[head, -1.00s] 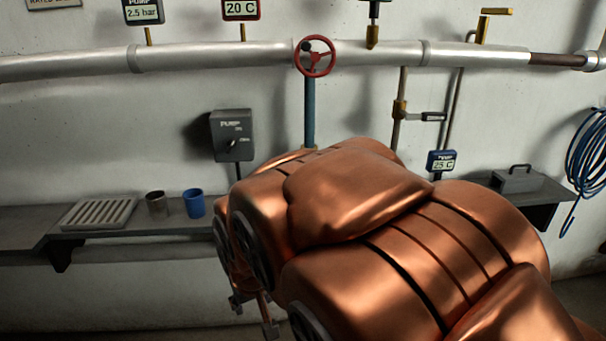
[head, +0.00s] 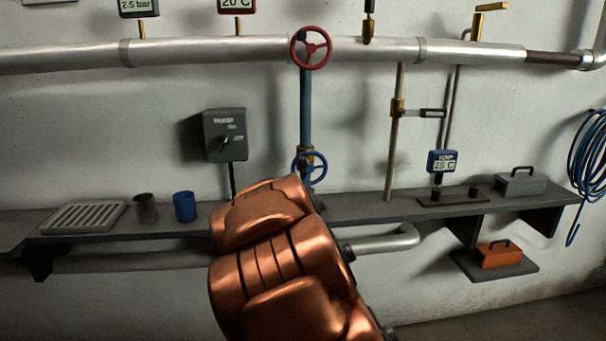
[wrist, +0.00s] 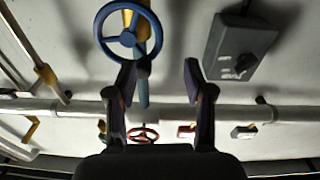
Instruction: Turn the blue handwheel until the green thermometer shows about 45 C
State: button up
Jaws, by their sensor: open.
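The blue handwheel (head: 310,167) sits low on a blue vertical pipe, just above the shelf, partly behind my copper arm in the head view. In the wrist view the blue handwheel (wrist: 127,38) is at the top, left of centre. My gripper (wrist: 160,66) is open and empty there; its left finger overlaps the wheel's lower rim in the picture, and I cannot tell whether they touch. My gripper is hidden in the head view. No green thermometer face is in view; a brass stem (head: 369,30) on the silver pipe runs up towards the top edge.
A red handwheel (head: 311,47) is on the silver pipe (head: 200,50). A grey pump switch (head: 225,135) is left of the blue wheel. A blue-framed thermometer (head: 441,162) seems to read 25 C. The shelf (head: 360,208) holds a blue cup (head: 184,206) and a grey box (head: 520,184).

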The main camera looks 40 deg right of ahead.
aim_at(304, 167)
jog(key=shift+w+d+r+n+t+h+b, duration=0.25)
jog(key=shift+w+d+r+t, duration=0.45)
jog(key=shift+d, duration=0.5)
jog(key=shift+w+d+r+n+t+h+b, duration=0.25)
jog(key=shift+w+d+r+t, duration=0.25)
jog(key=shift+w+d+r, duration=0.5)
jog(key=shift+w+d+r+n+t+h+b, duration=0.15)
jog(key=shift+w+d+r+t+b, duration=0.35)
jog(key=shift+d, duration=0.85)
jog(key=shift+w, duration=0.15)
jog(key=shift+c, duration=0.2)
grip_shut()
